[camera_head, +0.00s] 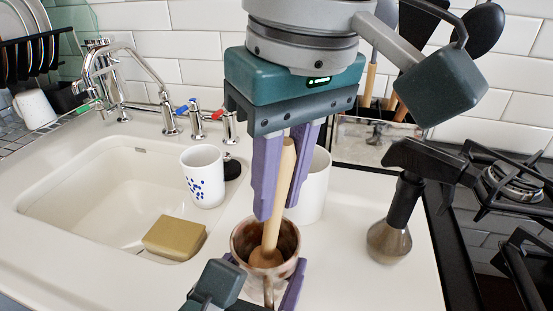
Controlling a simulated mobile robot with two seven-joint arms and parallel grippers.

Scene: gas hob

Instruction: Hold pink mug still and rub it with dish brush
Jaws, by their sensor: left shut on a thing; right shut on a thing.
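The pink mug (291,240), glossy and mottled pink-brown, is at the bottom centre with its opening upward. My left gripper (264,268) comes in from below, its purple fingers on either side of the mug, shut on it. The dish brush (287,165) has a pale wooden handle and stands slightly tilted. My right gripper (278,208) points down from above and is shut on this handle. The brush's lower end is inside the mug's opening. Its bristles and any contact with the inner wall cannot be made out clearly.
A sink basin (90,195) with a yellow sponge (174,238) lies left. A white cup with blue dots (203,177) stands at its edge. A plain white container (314,188) is behind the brush. A dark-handled tool (389,241) and the gas hob (505,210) are right.

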